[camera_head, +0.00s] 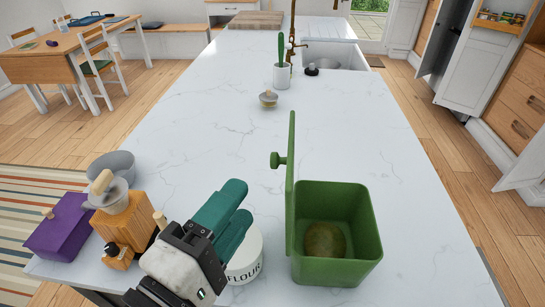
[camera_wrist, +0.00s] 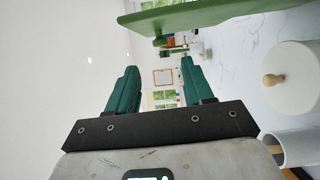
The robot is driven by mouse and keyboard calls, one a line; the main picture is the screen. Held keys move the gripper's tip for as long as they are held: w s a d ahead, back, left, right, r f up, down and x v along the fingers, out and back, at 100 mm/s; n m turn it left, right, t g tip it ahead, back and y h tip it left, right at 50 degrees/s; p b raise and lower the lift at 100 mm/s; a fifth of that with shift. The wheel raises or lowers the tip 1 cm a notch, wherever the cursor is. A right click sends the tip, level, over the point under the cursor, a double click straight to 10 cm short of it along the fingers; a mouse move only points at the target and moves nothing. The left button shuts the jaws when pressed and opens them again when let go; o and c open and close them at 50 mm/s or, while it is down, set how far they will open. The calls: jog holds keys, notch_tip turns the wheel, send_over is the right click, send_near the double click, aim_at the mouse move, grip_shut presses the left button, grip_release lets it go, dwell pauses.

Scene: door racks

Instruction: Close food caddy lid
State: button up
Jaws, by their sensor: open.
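The green food caddy (camera_head: 338,272) stands on the white countertop, right of my gripper. Its lid (camera_head: 291,190) stands open, upright along the caddy's left side, with its round knob (camera_head: 277,160) facing left. A round brownish thing (camera_head: 325,241) lies inside the caddy. My gripper (camera_head: 231,209), with green fingers, is to the left of the lid and apart from it, above a white flour canister (camera_head: 246,262). In the wrist view my gripper's fingers (camera_wrist: 155,92) are spread with nothing between them. The green lid (camera_wrist: 210,20) shows at the top of that view, clear of the fingers.
A wooden block (camera_head: 124,226), grey bowl (camera_head: 112,166) and purple box (camera_head: 60,226) crowd the counter's left front. A small lidded jar (camera_head: 268,98) and white pot (camera_head: 282,76) stand farther back near the sink. The counter behind the caddy is mostly clear.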

jog(key=p+x, duration=0.1)
jog(key=x, duration=0.8)
jog(key=shift+d+p, duration=0.15)
jog(key=shift+p, duration=0.15)
jog(key=shift+w, duration=0.1)
grip_shut()
